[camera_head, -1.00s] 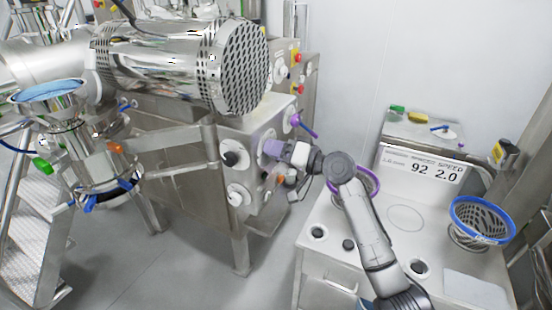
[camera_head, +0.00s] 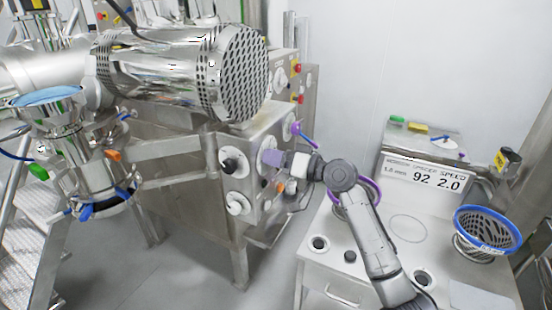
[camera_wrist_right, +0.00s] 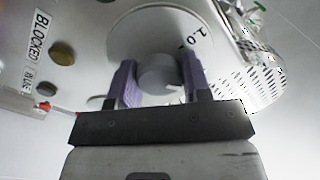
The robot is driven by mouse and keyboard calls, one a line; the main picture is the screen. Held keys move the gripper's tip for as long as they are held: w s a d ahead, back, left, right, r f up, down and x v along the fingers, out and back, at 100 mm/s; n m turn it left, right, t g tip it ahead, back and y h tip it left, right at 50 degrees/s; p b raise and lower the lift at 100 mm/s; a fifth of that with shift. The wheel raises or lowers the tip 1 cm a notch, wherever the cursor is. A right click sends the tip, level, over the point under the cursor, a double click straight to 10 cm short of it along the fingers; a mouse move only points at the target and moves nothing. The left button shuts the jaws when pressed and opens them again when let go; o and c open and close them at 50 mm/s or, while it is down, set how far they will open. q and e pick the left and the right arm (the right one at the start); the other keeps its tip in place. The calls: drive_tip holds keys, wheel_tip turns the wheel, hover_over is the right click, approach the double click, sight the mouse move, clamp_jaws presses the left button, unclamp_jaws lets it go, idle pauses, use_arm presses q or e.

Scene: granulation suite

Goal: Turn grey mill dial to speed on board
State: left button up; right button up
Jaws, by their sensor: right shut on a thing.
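The grey mill dial (camera_wrist_right: 160,76) sits on a pale round plate in the right wrist view, with a "1.0" mark at its upper right. My right gripper (camera_head: 271,157) is at the steel mill cabinet's front panel, its purple fingers on either side of the dial and shut on it. In the head view the gripper hides the dial. My left gripper is not in view.
A black knob (camera_head: 230,165) and a white dial (camera_head: 238,203) are on the panel near my gripper. A purple-handled lever (camera_head: 306,138) is just above right. A perforated steel drum (camera_head: 240,80) overhangs the cabinet. A blue-rimmed basket (camera_head: 487,232) stands on the right bench.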

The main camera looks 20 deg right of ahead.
drive_tip(key=o, duration=0.9)
drive_tip(key=shift+o, duration=0.2)
drive_tip(key=shift+s+d, duration=0.1)
drive_tip(key=shift+d, duration=0.05)
drive_tip(key=v, duration=1.3)
drive_tip(key=shift+s+d, duration=0.2)
drive_tip(key=shift+d, duration=0.05)
